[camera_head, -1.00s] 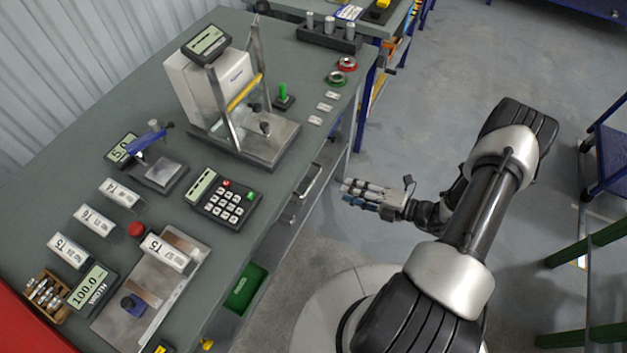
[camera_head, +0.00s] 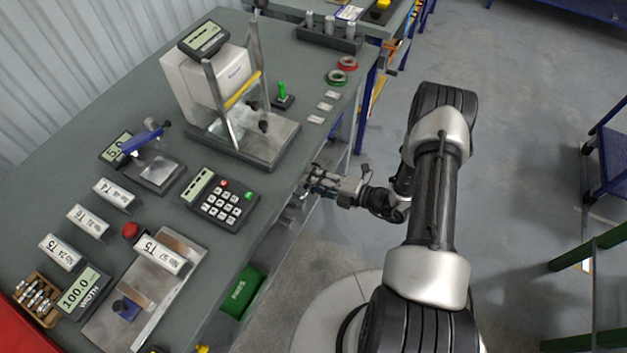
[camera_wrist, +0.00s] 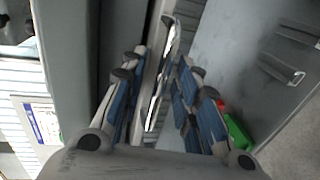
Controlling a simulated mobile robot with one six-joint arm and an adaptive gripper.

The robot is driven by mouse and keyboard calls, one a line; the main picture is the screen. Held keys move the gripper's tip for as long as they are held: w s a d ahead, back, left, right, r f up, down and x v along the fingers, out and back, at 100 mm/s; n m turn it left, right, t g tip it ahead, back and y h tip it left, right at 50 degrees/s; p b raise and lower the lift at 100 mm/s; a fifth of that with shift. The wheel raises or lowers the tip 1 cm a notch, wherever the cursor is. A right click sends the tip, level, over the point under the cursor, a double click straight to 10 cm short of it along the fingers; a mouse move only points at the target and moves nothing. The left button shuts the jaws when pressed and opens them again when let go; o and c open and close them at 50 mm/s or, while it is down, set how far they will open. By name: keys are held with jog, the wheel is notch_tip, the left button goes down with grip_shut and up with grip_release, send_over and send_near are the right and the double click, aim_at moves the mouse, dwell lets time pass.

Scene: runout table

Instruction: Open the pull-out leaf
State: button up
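The table (camera_head: 225,255) has a front edge with pull handles below it. A bright metal bar handle (camera_wrist: 163,75) shows in the wrist view, running between my finger pads. I cannot tell from the frames whether this bar belongs to the pull-out leaf. My gripper (camera_head: 312,180) is at the table's front side, just under the top's edge, and hides the upper handle in the head view. In the wrist view my gripper (camera_wrist: 160,100) has its blue-padded fingers apart, one on each side of the bar. A gap shows between bar and pads, so it looks ungripped.
A second handle (camera_wrist: 282,70) sits on a grey front panel to the right in the wrist view. A green box (camera_head: 243,292) is under the table edge. The tabletop holds a keypad unit (camera_head: 219,198) and a press stand (camera_head: 240,130).

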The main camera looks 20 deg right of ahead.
jog(key=shift+c, duration=0.5)
grip_shut()
